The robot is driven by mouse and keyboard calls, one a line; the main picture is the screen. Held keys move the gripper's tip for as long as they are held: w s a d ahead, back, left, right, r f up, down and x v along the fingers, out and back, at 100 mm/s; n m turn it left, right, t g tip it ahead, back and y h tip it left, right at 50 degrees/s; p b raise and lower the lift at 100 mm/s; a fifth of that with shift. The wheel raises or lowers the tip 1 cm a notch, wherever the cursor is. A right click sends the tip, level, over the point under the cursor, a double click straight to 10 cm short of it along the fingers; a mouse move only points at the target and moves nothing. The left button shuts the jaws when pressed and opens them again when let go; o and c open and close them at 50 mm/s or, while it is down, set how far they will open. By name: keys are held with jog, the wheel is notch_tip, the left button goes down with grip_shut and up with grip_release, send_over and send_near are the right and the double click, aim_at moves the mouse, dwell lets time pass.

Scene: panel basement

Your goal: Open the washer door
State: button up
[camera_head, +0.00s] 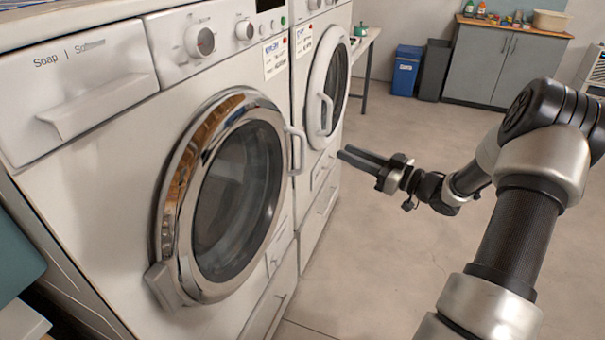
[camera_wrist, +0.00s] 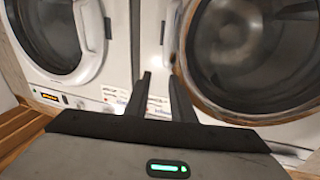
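The washer (camera_head: 120,210) is a white front-loader on the left, with a Soap drawer. Its round door (camera_head: 235,195) has a wide chrome rim and dark glass and looks closed. A white door handle (camera_head: 298,150) is on the door's right side. My gripper (camera_head: 342,155) is in front of the machines, right of the handle and apart from it. In the wrist view, my gripper's two fingers (camera_wrist: 159,76) are spread with nothing between them. The washer door (camera_wrist: 245,50) fills the right there, with its handle (camera_wrist: 169,35) just beyond the fingertips.
A second white machine with a white-rimmed door (camera_head: 328,85) and handle stands beside the washer. Behind are a table, a blue bin (camera_head: 406,72), a dark bin (camera_head: 433,70) and a grey cabinet (camera_head: 503,65). The floor (camera_head: 370,240) in front of the machines is clear.

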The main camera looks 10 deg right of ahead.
aim_at(304, 165)
notch_tip(304, 165, down, 4)
jog(key=s+d+f+n+g, duration=0.1)
jog(key=s, duration=0.1)
jog(key=shift+y, duration=0.4)
jog(key=b+x, duration=0.1)
jog(key=x, duration=0.4)
jog(key=b+x, duration=0.1)
jog(key=x, duration=0.5)
jog(key=b+x, duration=0.1)
jog(key=x, duration=0.5)
jog(key=shift+w+r, duration=0.15)
jog(key=shift+r, duration=0.1)
jog(key=shift+c, duration=0.4)
jog(key=shift+d, duration=0.1)
grip_shut()
